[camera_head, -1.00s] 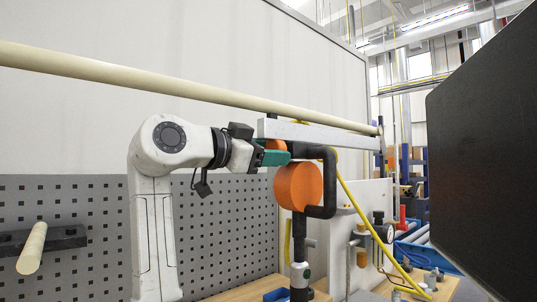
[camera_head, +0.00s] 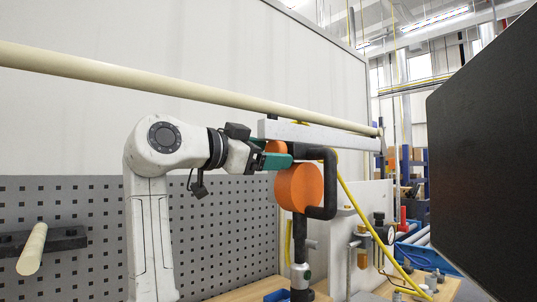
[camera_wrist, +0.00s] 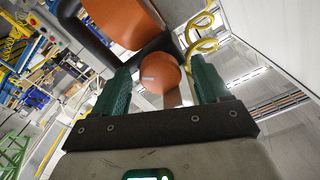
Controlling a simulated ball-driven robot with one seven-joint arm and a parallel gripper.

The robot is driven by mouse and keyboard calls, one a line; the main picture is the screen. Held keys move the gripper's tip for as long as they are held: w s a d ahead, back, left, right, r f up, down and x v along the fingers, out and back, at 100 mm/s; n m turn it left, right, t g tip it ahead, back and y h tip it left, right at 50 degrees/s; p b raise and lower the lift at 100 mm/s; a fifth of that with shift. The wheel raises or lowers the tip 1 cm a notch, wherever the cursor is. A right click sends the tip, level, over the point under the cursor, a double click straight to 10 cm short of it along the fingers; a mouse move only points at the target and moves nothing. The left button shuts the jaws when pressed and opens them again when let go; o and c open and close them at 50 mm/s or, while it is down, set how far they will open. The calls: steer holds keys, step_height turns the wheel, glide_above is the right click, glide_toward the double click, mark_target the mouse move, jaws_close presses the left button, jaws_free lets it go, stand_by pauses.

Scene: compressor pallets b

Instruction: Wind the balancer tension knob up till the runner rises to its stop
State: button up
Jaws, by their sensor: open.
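The balancer is an orange drum (camera_head: 299,187) in a black bracket (camera_head: 328,180), hung under a pale beam (camera_head: 318,135). The round orange tension knob (camera_head: 276,147) is at its left; in the wrist view the knob (camera_wrist: 160,76) shows a small pale mark. My gripper (camera_head: 280,155) is open at the knob, with its green fingers on either side. In the wrist view my gripper (camera_wrist: 162,82) has the knob between and beyond its fingers; contact cannot be told. I cannot surely tell which part is the runner. A dark tool (camera_head: 300,272) hangs below the drum.
A long cream pipe (camera_head: 180,90) runs behind and above my arm. A yellow hose (camera_head: 365,220) slopes down right of the drum. A large dark panel (camera_head: 485,140) fills the right side. A perforated board (camera_head: 80,215) stands behind.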

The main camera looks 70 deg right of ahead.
steer(key=b+v, duration=0.1)
steer(key=v, duration=0.9)
steer(key=shift+s+f, duration=0.1)
stand_by(0.3)
